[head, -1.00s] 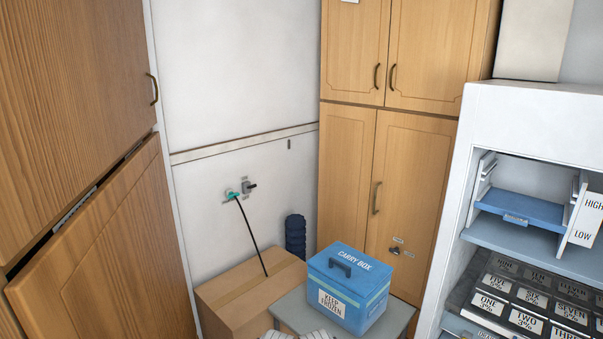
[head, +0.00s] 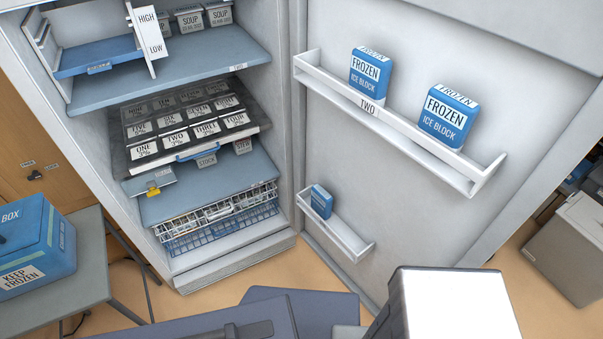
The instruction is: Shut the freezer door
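The freezer (head: 286,150) stands open in the head view, with its shelves showing at the left. Its door (head: 410,190) is swung wide to the right, showing its inner face. An upper door rack (head: 395,128) holds two blue ice blocks, (head: 368,75) and (head: 448,118). A lower door rack (head: 345,235) holds a smaller-looking blue block (head: 321,202). The door's outer edge runs down at the right. Parts of my own body cover the bottom of the view and hide part of the door's foot. Neither gripper can be made out.
A blue carry box (head: 35,245) sits on a small grey table (head: 93,268) at the left. A grey bin (head: 575,245) stands on the floor right of the door. Inside the freezer are a dark tray of labelled packs (head: 187,152) and a wire basket (head: 220,222).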

